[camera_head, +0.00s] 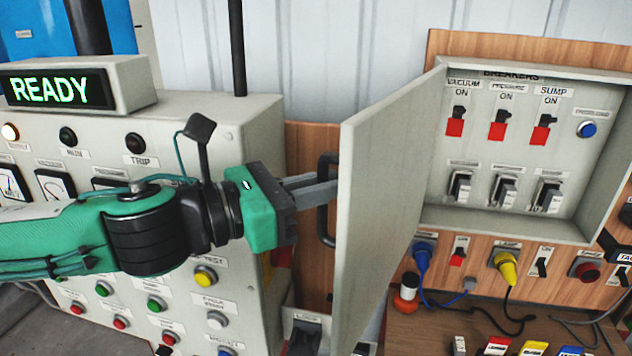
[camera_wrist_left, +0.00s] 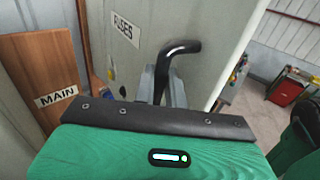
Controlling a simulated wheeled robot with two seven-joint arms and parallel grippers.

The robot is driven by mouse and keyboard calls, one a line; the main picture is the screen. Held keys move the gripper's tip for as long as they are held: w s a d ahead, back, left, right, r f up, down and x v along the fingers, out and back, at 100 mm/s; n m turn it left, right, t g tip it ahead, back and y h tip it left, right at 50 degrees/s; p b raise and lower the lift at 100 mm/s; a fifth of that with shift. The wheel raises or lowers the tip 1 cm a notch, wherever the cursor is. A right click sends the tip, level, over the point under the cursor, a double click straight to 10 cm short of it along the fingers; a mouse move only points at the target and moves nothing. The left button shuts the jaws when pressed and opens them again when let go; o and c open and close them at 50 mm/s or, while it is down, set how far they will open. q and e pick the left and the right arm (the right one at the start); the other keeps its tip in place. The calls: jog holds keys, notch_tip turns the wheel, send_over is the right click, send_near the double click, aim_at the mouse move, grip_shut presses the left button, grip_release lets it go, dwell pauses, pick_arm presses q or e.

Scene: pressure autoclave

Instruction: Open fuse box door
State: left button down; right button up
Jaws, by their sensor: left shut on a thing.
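The fuse box door (camera_head: 385,190) is a grey panel swung well open to the left of the fuse box (camera_head: 525,222). Breakers with red parts and several switches show inside the box. My left gripper (camera_head: 322,186) is shut on the black door handle (camera_head: 327,225) on the door's outer face. In the left wrist view the handle (camera_wrist_left: 182,48) passes between the fingers of my gripper (camera_wrist_left: 163,85), beside the FUSES label (camera_wrist_left: 124,27) on the door (camera_wrist_left: 165,20). My right gripper is not in view.
A grey control cabinet (camera_head: 185,112) with a READY display (camera_head: 48,90) stands on the left, close to my left arm. Below the box are a blue plug (camera_head: 422,252), a yellow plug (camera_head: 505,265) and cables. A red-and-white object (camera_head: 406,292) stands below the door's right side.

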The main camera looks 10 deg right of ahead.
pick_arm(q)
jog(key=shift+w+a, duration=0.1)
jog(key=shift+r, duration=0.1)
jog(key=c, duration=1.7)
grip_release()
jog(key=shift+o, duration=0.7)
jog(key=shift+d, duration=0.25)
jog(key=shift+a, duration=0.15)
jog(key=b+v, duration=0.2)
jog(key=v, duration=1.1)
jog(key=shift+a+b, duration=0.25)
jog(key=shift+b, duration=0.15)
